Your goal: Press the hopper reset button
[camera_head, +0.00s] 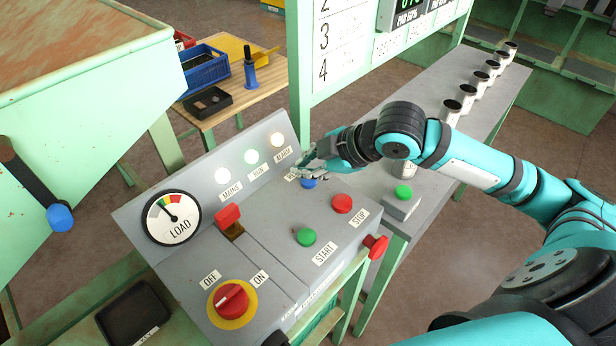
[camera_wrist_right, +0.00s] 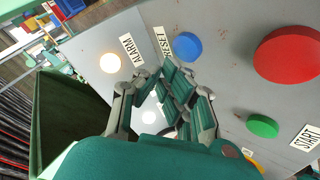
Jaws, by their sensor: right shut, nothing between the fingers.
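The blue reset button (camera_head: 308,183) sits at the top right of the sloped grey control panel (camera_head: 270,215). It also shows in the right wrist view (camera_wrist_right: 187,46), beside the RESET label (camera_wrist_right: 160,45). My right gripper (camera_head: 306,172) is shut and empty, with its fingertips close above the button, on the side of the alarm lamp. In the wrist view the fingertips (camera_wrist_right: 168,64) lie just short of the blue button. I cannot tell whether they touch the panel. My left gripper is not in view.
A red stop button (camera_head: 342,204) and a green start button (camera_head: 306,237) are near the blue one. The alarm lamp (camera_head: 277,139) glows on the upright strip behind. A red rotary switch (camera_head: 231,299) and a load gauge (camera_head: 171,216) are further left. A green post (camera_head: 299,75) stands behind.

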